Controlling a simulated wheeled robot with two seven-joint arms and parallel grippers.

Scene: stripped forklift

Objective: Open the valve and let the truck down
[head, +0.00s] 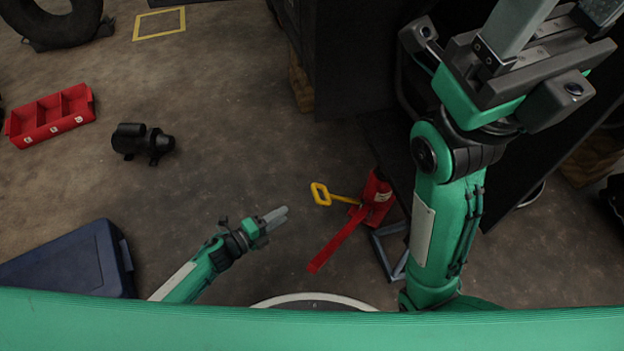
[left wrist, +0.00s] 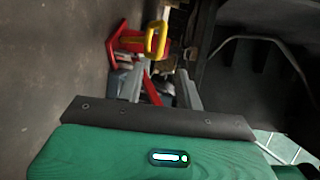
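A red jack (head: 376,198) stands on the floor near the black forklift body (head: 350,60). A yellow valve handle with a loop end (head: 322,194) sticks out from it to the left, and a long red lever (head: 337,242) slopes down to the left. My left gripper (head: 284,215) is left of the lever, apart from it and the yellow handle. In the left wrist view, its fingers (left wrist: 161,90) are spread and empty, with the yellow loop (left wrist: 157,40) beyond them. My right gripper (head: 558,22) is raised at the upper right, its fingers apart and empty.
A grey metal frame (head: 390,250) stands beside the jack. A black motor-like part (head: 142,142), a red tray (head: 50,116) and a dark blue case (head: 72,262) lie at the left. The floor between the motor-like part and the jack is clear.

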